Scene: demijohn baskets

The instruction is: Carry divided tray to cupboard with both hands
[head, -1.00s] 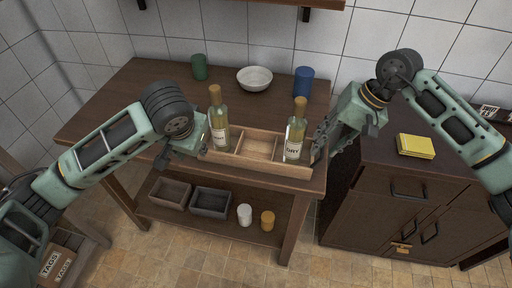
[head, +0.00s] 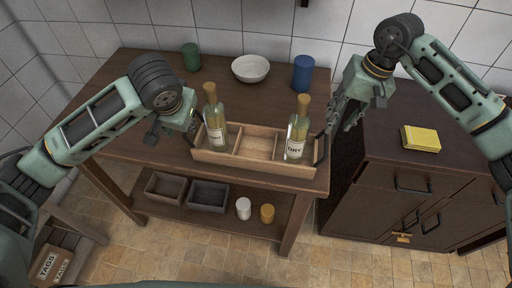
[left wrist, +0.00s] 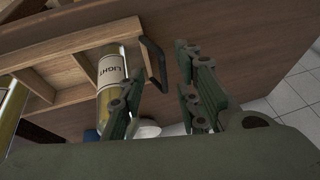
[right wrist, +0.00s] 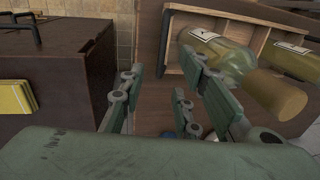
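The divided wooden tray (head: 255,165) stands on the brown table near its front edge, with a dark handle at each end. A bottle labelled LIGHT (head: 215,125) stands in its left compartment and a bottle labelled DRY (head: 297,130) in its right one. The middle compartment looks empty. My left gripper (head: 180,128) is open by the left end; in the left wrist view the left handle (left wrist: 154,65) shows between its fingers. My right gripper (head: 340,118) is open by the right end; the right handle (right wrist: 164,45) shows between its fingers in the right wrist view. Neither visibly touches a handle.
The dark cupboard (head: 400,155) stands right of the table, with a yellow block (head: 420,138) on its otherwise largely clear top. A green cup (head: 191,57), white bowl (head: 250,69) and blue cup (head: 303,73) stand behind the tray. Bins and jars sit on the lower shelf.

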